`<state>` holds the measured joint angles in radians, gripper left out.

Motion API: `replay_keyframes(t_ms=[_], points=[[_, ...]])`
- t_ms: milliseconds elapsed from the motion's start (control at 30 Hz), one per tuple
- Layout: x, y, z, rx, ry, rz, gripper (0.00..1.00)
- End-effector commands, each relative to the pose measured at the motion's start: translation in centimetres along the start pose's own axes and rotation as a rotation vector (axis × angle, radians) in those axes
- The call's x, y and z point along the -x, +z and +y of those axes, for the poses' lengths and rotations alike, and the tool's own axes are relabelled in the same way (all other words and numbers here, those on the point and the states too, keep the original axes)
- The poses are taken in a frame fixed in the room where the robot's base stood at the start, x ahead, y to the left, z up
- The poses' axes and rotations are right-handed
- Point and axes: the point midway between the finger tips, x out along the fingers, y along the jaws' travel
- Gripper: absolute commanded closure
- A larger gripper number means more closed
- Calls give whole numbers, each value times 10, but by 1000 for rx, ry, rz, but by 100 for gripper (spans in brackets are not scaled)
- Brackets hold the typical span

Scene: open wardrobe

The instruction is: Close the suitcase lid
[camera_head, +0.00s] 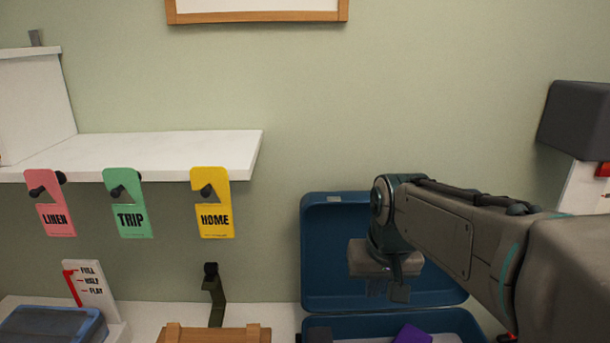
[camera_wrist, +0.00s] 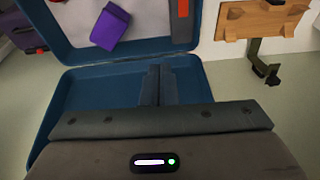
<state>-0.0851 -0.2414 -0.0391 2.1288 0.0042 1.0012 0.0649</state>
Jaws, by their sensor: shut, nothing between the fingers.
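The blue suitcase stands open on the white surface. Its lid (camera_head: 328,240) is raised, close to upright, against the green wall; the lid also shows in the wrist view (camera_wrist: 100,92). Its base (camera_head: 362,325) is cut off by the bottom of the head view, and its rim (camera_wrist: 66,52) shows in the wrist view. A purple item (camera_head: 412,334) lies inside the base. My gripper (camera_head: 392,292) is in front of the lid's inner face, pointing down, with its fingers (camera_wrist: 157,70) together and empty. I cannot tell whether it touches the lid.
Linen, trip and home tags (camera_head: 212,205) hang from the white shelf (camera_head: 160,150) at left. A wooden holder (camera_head: 215,335) and dark green bracket (camera_head: 215,300) stand left of the suitcase. A blue box (camera_head: 50,328) sits far left. A dark grey box (camera_head: 578,120) is at right.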

Motion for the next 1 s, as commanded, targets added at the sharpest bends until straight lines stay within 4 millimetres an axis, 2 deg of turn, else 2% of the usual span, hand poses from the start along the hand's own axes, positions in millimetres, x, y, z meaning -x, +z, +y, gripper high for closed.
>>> replay_keyframes(t_ms=[33, 300, 600, 800, 1000], points=[[13, -23, -5, 0, -3, -2, 100], [52, -130, -30, -5, -6, 0, 100], [74, -233, -72, 4, 7, 7, 100], [78, -276, -100, 15, 19, 15, 100], [77, -293, -114, 24, 24, 19, 100]])
